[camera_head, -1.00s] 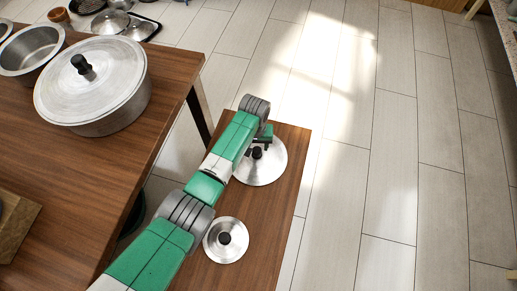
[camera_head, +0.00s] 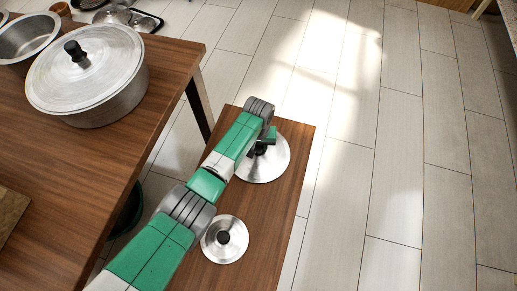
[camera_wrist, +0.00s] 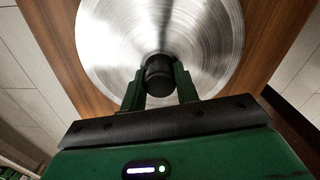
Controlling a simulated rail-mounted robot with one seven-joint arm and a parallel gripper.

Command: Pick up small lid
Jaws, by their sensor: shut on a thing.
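Two round silver lids with black knobs are on the narrow wooden bench. The far lid (camera_head: 272,168) looks wider than the near lid (camera_head: 213,246). My gripper (camera_head: 261,147) is at the knob of the far lid. In the wrist view, my gripper's fingers (camera_wrist: 160,78) are shut on both sides of the black knob (camera_wrist: 158,77), with the brushed disc of the far lid (camera_wrist: 205,45) around it. I cannot tell whether this lid rests on the bench or is slightly raised. The near lid lies flat beside my forearm, with nothing holding it.
A higher wooden table (camera_head: 90,165) stands at the left, with a large lidded pot (camera_head: 90,80) and an open pot (camera_head: 25,38). More cookware (camera_head: 125,18) lies beyond it. The bench (camera_head: 262,213) has bare wood between the lids. Tiled floor (camera_head: 350,150) is clear at the right.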

